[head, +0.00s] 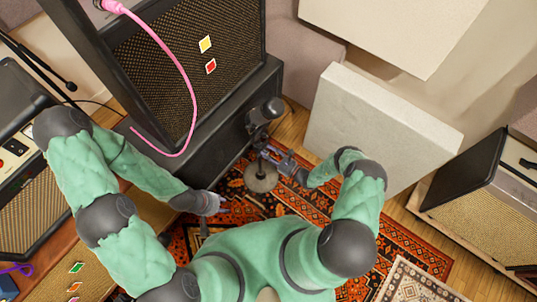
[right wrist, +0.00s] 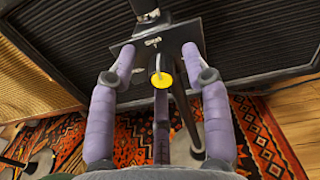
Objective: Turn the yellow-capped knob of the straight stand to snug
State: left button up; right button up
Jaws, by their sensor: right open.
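My left gripper (head: 219,204) is low over the rug, apart from the stand.
A large amp stack (head: 200,90) with a pink cable (head: 190,90) stands close behind the stand. A pale panel (head: 375,130) leans to the right, and another amp (head: 480,190) stands further right. The patterned rug (head: 400,245) has free room at the front right.

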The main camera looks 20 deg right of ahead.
grip_shut()
jog(key=shift+n, duration=0.3)
jog(key=shift+r, duration=0.1)
grip_release()
jog(key=shift+n, duration=0.3)
